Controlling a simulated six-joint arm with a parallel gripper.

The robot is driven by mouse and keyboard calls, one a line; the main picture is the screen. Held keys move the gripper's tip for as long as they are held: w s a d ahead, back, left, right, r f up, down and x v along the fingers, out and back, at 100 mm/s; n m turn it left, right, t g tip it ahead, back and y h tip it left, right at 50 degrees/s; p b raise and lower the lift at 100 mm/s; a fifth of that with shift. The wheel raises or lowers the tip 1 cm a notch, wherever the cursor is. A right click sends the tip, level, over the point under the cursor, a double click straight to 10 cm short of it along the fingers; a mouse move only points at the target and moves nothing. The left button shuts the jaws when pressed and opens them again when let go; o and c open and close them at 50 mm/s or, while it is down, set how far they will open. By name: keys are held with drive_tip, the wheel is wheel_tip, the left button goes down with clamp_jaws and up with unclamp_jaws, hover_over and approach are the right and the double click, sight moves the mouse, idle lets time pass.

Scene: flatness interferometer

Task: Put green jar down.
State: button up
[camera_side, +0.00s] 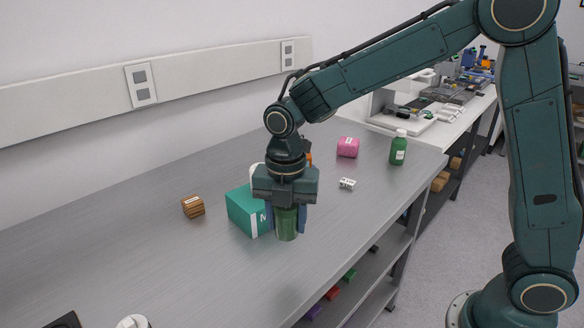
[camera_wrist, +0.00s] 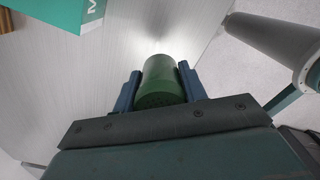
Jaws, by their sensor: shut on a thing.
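The green jar (camera_side: 287,224) is upright between the blue fingers of my gripper (camera_side: 286,218), near the front edge of the grey table. Its base appears at or very close to the table top; I cannot tell whether it touches. In the wrist view the green jar (camera_wrist: 161,82) sits between the two blue fingers of my gripper (camera_wrist: 160,88), which are shut on it. My gripper hides the jar's upper part in the side view.
A teal box (camera_side: 247,211) stands just left of the jar. A wooden block (camera_side: 193,206) is farther left. A green bottle (camera_side: 398,148), a pink block (camera_side: 348,147) and a small white piece (camera_side: 347,183) are at the right. The front left of the table (camera_side: 200,270) is mostly clear.

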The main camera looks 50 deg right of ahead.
hover_over(287, 265)
drive_tip(key=shift+f, duration=2.3)
drive_tip(key=shift+f, duration=2.1)
drive_tip(key=shift+f, duration=0.1)
drive_tip(key=o, duration=1)
wheel_tip(287, 265, up, 12)
drive_tip(key=shift+r, duration=0.15)
